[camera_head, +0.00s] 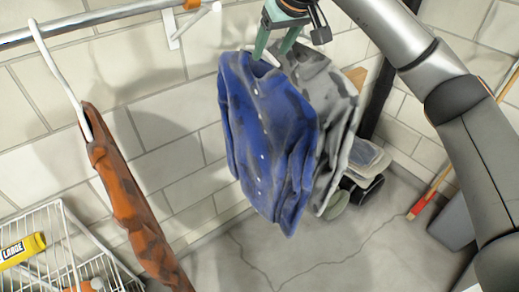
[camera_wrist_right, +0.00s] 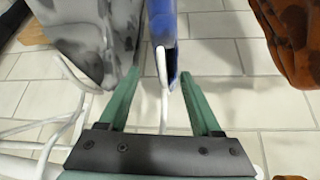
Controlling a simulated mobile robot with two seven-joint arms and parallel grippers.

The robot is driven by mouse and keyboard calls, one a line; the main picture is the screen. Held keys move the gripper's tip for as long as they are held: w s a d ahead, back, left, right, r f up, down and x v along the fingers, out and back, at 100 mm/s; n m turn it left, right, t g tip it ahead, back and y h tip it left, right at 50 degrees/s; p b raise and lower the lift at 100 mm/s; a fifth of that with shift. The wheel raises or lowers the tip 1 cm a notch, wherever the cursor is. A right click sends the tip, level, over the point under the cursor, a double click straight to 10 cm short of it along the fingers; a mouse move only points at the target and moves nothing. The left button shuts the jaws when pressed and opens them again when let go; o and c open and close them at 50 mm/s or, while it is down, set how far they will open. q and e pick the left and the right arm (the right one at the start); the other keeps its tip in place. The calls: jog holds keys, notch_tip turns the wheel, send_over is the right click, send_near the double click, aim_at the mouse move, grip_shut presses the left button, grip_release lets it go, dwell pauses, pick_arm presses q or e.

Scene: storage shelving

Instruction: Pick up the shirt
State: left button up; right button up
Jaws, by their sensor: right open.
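A blue shirt (camera_head: 262,135) with white buttons hangs in the middle of the head view, just in front of a grey patterned shirt (camera_head: 328,95). My right gripper (camera_head: 271,54) is at the blue shirt's collar. In the right wrist view its green fingers (camera_wrist_right: 158,74) are spread apart. The blue shirt (camera_wrist_right: 163,30) is seen edge-on ahead of them, with a white hanger (camera_wrist_right: 163,90) between the fingers, and the grey shirt (camera_wrist_right: 95,30) hangs to the left. A rust-brown shirt (camera_head: 130,200) hangs at the left of the head view. My left gripper is not in view.
A metal rail (camera_head: 85,22) runs along the upper left, with a white hook bracket (camera_head: 190,28) on the brick wall. A white wire basket (camera_head: 60,245) with a yellow LARGE tag (camera_head: 22,249) is at lower left. A grey bin (camera_head: 453,218) stands at right. Cracked floor between is clear.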

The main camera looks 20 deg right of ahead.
aim_at(265, 65)
jog(key=shift+s+a+p+x, duration=0.1)
jog(key=shift+s+p+x, duration=0.1)
jog(key=shift+x, duration=1.25)
jog(key=shift+s+a+p+x, duration=0.1)
jog(key=shift+p+x, duration=0.1)
jog(key=shift+x, duration=1.25)
jog(key=shift+f, duration=0.2)
grip_shut()
